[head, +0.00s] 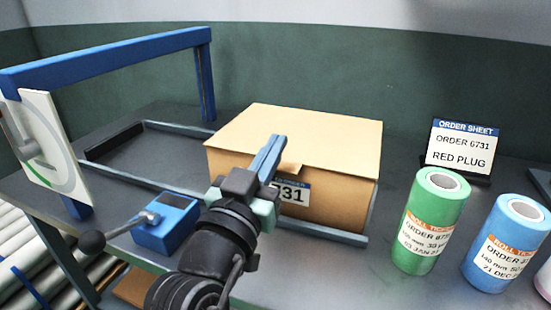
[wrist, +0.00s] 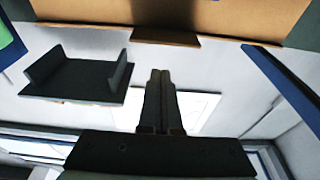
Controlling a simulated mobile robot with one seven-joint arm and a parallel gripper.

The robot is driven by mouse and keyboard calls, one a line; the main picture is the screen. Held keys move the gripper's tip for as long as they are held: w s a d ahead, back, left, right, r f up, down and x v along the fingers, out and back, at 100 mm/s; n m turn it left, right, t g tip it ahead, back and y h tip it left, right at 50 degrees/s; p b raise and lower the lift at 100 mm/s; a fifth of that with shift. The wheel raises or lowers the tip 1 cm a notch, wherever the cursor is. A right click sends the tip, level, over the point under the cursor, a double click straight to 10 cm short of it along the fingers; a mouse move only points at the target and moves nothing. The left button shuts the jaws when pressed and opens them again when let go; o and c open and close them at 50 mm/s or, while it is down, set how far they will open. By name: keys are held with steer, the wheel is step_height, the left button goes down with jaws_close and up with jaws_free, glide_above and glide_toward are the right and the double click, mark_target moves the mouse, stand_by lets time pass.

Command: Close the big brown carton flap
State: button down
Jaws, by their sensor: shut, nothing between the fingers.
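The big brown carton (head: 335,205) stands in a low frame on the grey bench in the head view. Its flap (head: 315,135) lies across the top, flat or nearly so; I cannot tell whether a small gap remains. A small tab (head: 291,169) sits at the flap's front edge, above a label (head: 296,193). My gripper (head: 277,140) is shut and empty, its fingertips overlapping the flap's front part in the picture; contact cannot be told. In the wrist view the shut fingers (wrist: 159,75) point toward a brown carton surface (wrist: 250,18) at the top.
A green roll (head: 432,225) and a blue roll (head: 508,245) stand right of the carton, with an order sheet (head: 462,145) behind. A blue box with a lever (head: 170,225) is left of my arm. A blue arch (head: 120,55) spans the left side.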

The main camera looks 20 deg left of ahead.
step_height(320, 180, down, 4)
steer(key=b, duration=0.4)
steer(key=shift+s+f+b, duration=0.1)
steer(key=shift+s+b, duration=0.05)
steer(key=shift+b, duration=0.15)
steer(key=shift+f, duration=0.2)
